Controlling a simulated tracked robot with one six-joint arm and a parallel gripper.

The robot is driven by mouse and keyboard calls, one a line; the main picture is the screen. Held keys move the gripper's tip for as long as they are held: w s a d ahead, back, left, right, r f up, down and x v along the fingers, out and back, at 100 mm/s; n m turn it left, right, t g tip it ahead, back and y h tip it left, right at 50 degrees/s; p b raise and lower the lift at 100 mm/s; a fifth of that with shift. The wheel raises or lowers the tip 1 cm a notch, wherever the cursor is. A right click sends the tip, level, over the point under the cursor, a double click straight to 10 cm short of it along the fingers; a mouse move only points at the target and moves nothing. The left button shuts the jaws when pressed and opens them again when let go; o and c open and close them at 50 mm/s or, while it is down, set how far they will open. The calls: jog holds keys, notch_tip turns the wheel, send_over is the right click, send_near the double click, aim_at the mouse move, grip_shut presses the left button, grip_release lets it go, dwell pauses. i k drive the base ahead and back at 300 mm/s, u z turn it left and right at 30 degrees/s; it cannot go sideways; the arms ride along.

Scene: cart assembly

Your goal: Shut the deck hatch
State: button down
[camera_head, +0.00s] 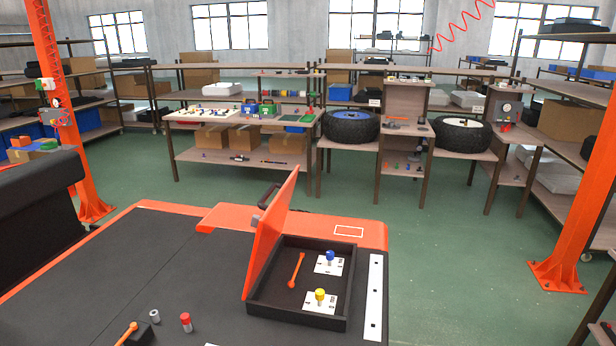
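The deck hatch (270,233) is an orange panel on the cart deck (150,262). It stands open, tilted up along the left side of a black-walled compartment (297,315). Inside the compartment lie an orange rod-like part (296,269), a white plate with a blue knob (330,257) and a white plate with a yellow knob (320,295). A small dark handle or latch shows at the hatch's upper left edge. My gripper is not in view.
A red-topped cylinder (186,322), a grey cylinder (155,316) and a black block with an orange lever (130,332) stand on the deck left of the compartment. Orange posts (62,110) rise at both sides. Workbenches with wheels stand behind across green floor.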

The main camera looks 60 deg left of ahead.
aim_at(271, 226)
jog(key=i, duration=1.45)
jog(key=u, duration=1.95)
jog(key=i, duration=1.45)
